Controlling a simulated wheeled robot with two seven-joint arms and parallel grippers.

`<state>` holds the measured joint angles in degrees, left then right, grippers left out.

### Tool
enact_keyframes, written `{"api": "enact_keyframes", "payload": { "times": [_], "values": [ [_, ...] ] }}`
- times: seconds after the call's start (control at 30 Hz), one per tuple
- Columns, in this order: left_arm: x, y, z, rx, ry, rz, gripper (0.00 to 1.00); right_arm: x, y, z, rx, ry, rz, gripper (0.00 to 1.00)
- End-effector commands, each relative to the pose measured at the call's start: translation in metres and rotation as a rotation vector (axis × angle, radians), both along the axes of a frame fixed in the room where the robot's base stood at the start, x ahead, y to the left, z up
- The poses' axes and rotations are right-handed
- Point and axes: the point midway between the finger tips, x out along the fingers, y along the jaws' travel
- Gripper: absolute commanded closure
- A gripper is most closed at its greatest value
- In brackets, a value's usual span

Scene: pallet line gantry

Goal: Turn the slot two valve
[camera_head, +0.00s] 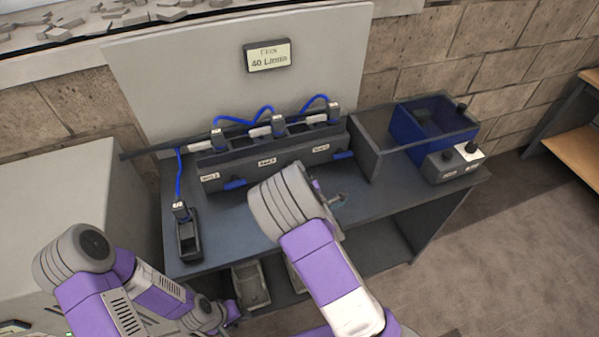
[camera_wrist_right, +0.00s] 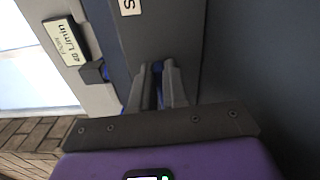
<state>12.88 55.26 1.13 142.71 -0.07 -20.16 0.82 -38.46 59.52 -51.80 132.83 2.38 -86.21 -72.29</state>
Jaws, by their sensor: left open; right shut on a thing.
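A dark manifold block (camera_head: 260,165) stands on the bench with white slot labels along its front. Blue valve handles show near its left end (camera_head: 235,184) and right end (camera_head: 343,155). My right arm covers the front below the middle label (camera_head: 267,162), so any handle there is hidden. In the right wrist view my right gripper (camera_wrist_right: 157,90) is shut on a narrow blue valve handle (camera_wrist_right: 157,67) at the block's face. The label beside it is cut off, showing only an "S". My left gripper (camera_head: 234,311) is open and empty, low in front of the bench.
Plugs with blue hoses line the block's top. A dark holder (camera_head: 188,240) with a plug stands at the bench's left. A blue bin (camera_head: 425,125) and a control box (camera_head: 453,162) stand at the right. A flow sign (camera_head: 268,56) hangs on the back panel.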

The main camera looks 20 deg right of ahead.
Motion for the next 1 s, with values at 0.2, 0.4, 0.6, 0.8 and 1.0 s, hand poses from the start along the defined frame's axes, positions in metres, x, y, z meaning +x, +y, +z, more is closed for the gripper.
{"api": "enact_keyframes", "payload": {
  "times": [0.2,0.4,0.6,0.8,1.0],
  "values": [
    [0.0,0.0,-0.0044,0.0,0.0,0.0,0.57,-0.0004,0.0006,-0.0032,0.075,0.007,0.002,1.0],
    [0.0,0.0,-0.0051,0.0,0.0,0.0,0.57,-0.0005,0.0008,-0.0033,0.099,0.008,0.003,1.0],
    [0.0,0.0,-0.0051,0.0,0.0,0.0,0.57,-0.0005,0.0009,-0.0032,0.102,0.008,0.003,1.0],
    [0.0,0.0,-0.0051,0.0,0.0,0.0,0.57,-0.0005,0.001,-0.0033,0.102,0.009,0.003,0.81],
    [0.0,0.0,-0.0051,0.0,0.0,0.0,0.57,-0.0003,0.0005,-0.0027,0.1,0.007,0.002,0.6]
  ]
}}
